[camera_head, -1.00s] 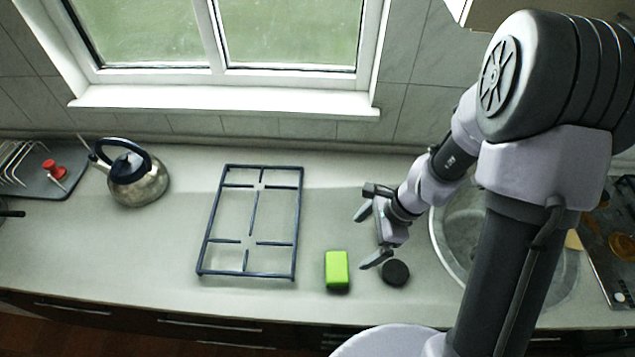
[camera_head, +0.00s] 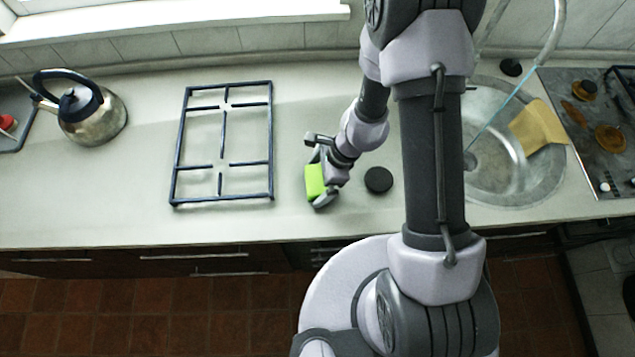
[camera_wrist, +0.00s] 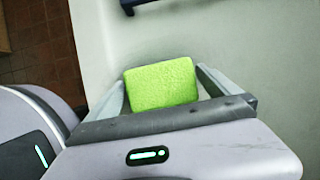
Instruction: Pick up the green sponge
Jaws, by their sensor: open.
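The green sponge (camera_head: 314,181) lies on the grey counter to the right of the dark pan-support grate, near the counter's front edge. My gripper (camera_head: 315,178) is open at the sponge, with a finger on either side of it. In the wrist view the sponge (camera_wrist: 161,84) sits between the two fingers of my gripper (camera_wrist: 161,88). Its right side is close to the right finger, and a small gap shows at the left finger. My gripper hides part of the sponge in the head view.
A black round disc (camera_head: 378,180) lies just right of my gripper. The dark grate (camera_head: 222,142) lies to the left, and a kettle (camera_head: 92,112) stands farther left. A sink (camera_head: 490,185) with a yellow cloth (camera_head: 538,125) is at the right. Counter (camera_head: 130,190) between kettle and grate is clear.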

